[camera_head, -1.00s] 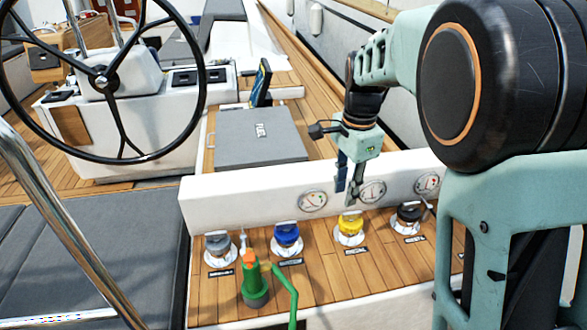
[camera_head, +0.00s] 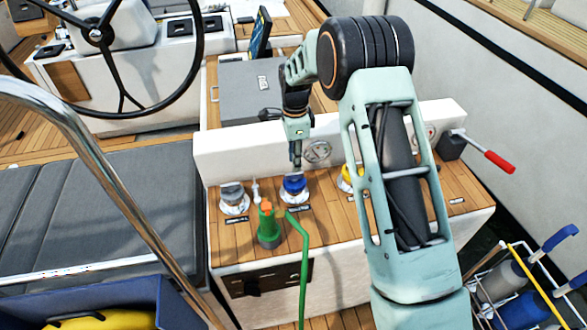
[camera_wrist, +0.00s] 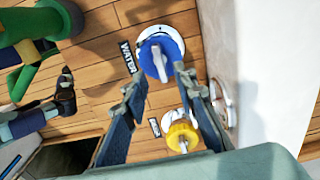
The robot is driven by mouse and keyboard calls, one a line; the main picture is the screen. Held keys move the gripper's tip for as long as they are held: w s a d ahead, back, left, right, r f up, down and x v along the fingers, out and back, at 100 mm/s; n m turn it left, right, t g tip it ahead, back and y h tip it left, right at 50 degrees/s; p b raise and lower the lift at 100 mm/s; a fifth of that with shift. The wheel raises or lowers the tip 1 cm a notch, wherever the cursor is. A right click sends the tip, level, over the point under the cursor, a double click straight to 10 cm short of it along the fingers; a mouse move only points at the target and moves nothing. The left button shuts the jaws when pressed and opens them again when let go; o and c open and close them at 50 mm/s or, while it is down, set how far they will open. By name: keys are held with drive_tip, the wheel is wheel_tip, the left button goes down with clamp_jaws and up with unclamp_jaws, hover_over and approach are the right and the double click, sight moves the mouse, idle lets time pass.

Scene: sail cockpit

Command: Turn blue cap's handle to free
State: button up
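The blue cap (camera_head: 294,185) sits on a white round base on the wooden deck top, below the white upright panel. In the wrist view the blue cap (camera_wrist: 150,55) shows its raised handle bar, running roughly up and down in the picture, near a "WATER" label. My gripper (camera_head: 296,163) is just above the blue cap in the head view. In the wrist view my gripper (camera_wrist: 160,80) has its two fingers apart, with the cap's handle lying ahead between the fingertips. I cannot tell whether the fingers touch the handle.
A grey cap (camera_head: 233,197) stands left of the blue one, and a yellow cap (camera_wrist: 181,137) stands on its other side, partly behind my arm in the head view. A green pump-like thing with a hose (camera_head: 269,228) stands in front. The white panel (camera_head: 240,155) rises close behind.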

sight(294, 177)
wheel_tip(294, 177, down, 5)
drive_tip(key=shift+r, duration=0.1)
idle(0.3)
clamp_jaws()
